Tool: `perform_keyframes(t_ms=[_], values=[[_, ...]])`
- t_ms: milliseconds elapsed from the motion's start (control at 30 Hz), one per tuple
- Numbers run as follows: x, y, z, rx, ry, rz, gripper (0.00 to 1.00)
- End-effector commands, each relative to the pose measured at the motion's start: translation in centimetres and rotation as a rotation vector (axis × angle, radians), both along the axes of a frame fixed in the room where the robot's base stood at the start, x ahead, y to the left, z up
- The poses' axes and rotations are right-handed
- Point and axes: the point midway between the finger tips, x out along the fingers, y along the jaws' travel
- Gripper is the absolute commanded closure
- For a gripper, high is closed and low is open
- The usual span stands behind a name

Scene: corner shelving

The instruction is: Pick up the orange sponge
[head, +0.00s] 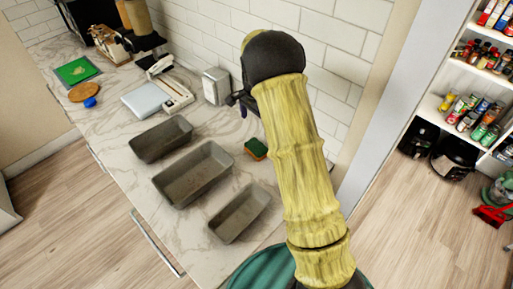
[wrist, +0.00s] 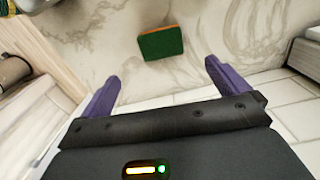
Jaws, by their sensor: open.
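The sponge (head: 256,149) lies on the marble counter in the head view, right of the grey loaf pans and close to my arm. It has a green top and an orange side. In the wrist view the sponge (wrist: 161,44) shows its green face with an orange edge, on the counter beyond my fingertips and roughly midway between them. My gripper (wrist: 162,76) has two purple fingers spread apart with nothing between them. In the head view my gripper (head: 240,103) is mostly hidden behind my arm, above the counter near the wall.
Three grey loaf pans (head: 160,138) stand in a row left of the sponge. A metal napkin holder (head: 216,86) and a white scale (head: 147,99) stand further back. A white tiled wall (head: 300,40) bounds the counter. Bare marble surrounds the sponge.

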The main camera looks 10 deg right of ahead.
Motion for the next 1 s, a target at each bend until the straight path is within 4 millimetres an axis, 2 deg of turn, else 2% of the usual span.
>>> perform_keyframes(t_ms=[400, 533, 867, 1000], values=[[-0.1, -0.1, -6.9, -0.001, 0.003, -0.002, 0.0], [0.0, -0.2, -7.7, 0.0, -0.001, -0.002, 0.0], [0.0, -0.1, -7.9, 0.0, 0.0, -0.001, 0.0], [0.0, 0.0, -8.8, 0.0, 0.002, 0.0, 0.0]])
